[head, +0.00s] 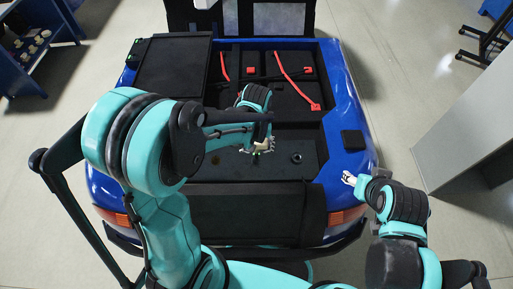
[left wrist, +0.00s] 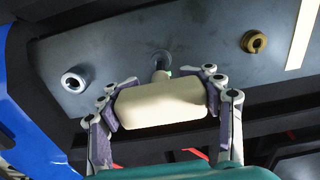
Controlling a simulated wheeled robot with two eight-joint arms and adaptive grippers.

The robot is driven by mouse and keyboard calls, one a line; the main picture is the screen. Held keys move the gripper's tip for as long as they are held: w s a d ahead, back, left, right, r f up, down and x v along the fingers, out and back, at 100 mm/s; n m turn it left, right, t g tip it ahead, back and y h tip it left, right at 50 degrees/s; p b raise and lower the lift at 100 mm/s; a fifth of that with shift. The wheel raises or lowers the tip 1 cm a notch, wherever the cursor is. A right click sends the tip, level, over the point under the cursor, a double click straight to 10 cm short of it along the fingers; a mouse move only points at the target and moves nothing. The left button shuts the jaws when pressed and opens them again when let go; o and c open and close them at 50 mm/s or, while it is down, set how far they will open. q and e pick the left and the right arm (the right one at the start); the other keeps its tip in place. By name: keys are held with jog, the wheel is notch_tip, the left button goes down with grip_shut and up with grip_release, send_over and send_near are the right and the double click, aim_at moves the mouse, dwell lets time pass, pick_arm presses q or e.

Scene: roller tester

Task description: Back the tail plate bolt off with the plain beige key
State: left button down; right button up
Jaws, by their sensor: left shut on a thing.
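The plain beige key (left wrist: 160,104) is a thick, rounded block in the left wrist view. My left gripper (left wrist: 163,98) is shut on it, one finger at each end. The key's short shaft points at a round bolt (left wrist: 161,58) on the grey tail plate (left wrist: 115,50); its tip is at or very near the bolt, and I cannot tell whether it is seated. In the head view my left gripper (head: 258,145) is over the plate, mostly hiding the key. My right gripper (head: 349,180) is empty beside the blue body's right rear corner, too small to judge its jaws.
A silver ring (left wrist: 74,80) and a brass ring (left wrist: 255,41) sit on the plate either side of the bolt. The open bay ahead holds red cables (head: 295,80). A black cover (head: 172,65) lies left; a grey cabinet (head: 470,120) stands right.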

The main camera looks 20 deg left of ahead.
pick_arm(q)
jog(key=shift+f+b, duration=0.6)
jog(key=shift+f, duration=0.2)
jog(key=n, duration=0.4)
jog(key=shift+d+n, duration=0.1)
jog(key=shift+n, duration=0.4)
jog(key=n, duration=0.3)
jog(key=shift+f+n+b, duration=0.1)
jog(key=shift+n+b, duration=0.25)
jog(key=shift+n, duration=0.05)
jog(key=shift+w+n, duration=0.1)
jog(key=shift+n, duration=0.5)
